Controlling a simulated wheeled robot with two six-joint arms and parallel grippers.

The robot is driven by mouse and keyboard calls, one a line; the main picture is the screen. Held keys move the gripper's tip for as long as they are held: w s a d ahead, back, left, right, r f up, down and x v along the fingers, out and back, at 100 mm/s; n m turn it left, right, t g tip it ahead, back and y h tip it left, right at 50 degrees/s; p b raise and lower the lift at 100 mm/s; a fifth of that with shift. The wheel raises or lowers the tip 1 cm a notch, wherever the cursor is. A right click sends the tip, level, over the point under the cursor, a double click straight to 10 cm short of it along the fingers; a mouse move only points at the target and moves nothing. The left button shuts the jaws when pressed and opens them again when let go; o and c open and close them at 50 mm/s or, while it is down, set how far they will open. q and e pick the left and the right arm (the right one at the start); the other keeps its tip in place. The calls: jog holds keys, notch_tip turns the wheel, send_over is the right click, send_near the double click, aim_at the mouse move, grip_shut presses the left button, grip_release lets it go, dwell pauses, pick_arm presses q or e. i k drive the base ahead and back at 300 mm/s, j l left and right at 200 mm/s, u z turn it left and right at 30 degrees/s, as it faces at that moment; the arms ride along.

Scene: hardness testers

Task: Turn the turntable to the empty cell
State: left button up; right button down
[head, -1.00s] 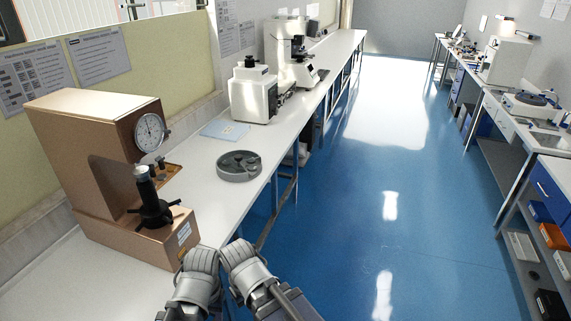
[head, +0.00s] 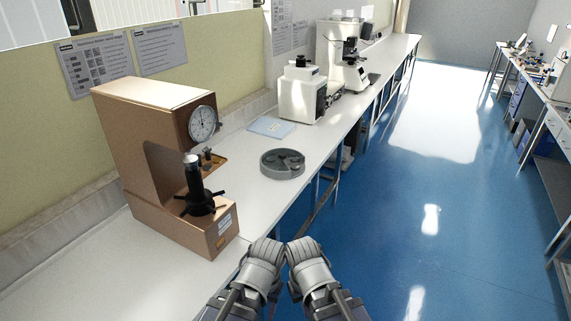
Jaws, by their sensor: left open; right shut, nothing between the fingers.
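The turntable (head: 283,175) is a round grey dish with divided cells, lying on the white bench near the front edge. Darker shapes show in some cells, but I cannot tell which cell is empty. My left gripper (head: 266,246) and my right gripper (head: 298,246) are close together at the bottom of the head view, in front of the bench edge. Both are well short of the turntable and apart from it. Their fingertips are small and hard to make out, and nothing shows held in either.
A brown hardness tester (head: 150,130) with a dial gauge (head: 203,124) stands left of the turntable. A blue booklet (head: 271,127) lies behind it. White testers (head: 302,90) stand further along the bench. The blue floor (head: 420,200) to the right is open.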

aim_at(282, 155)
jog(key=i+l, duration=0.25)
jog(key=i, duration=0.2)
jog(key=i+l, duration=0.25)
jog(key=i, duration=0.2)
jog(key=i+l, duration=0.2)
jog(key=i, duration=0.3)
jog(key=i+l, duration=0.25)
jog(key=i, duration=0.2)
jog(key=i+l, duration=0.25)
jog(key=i, duration=0.2)
jog(key=i+l, duration=0.25)
jog(key=i, duration=0.2)
jog(key=u, duration=0.05)
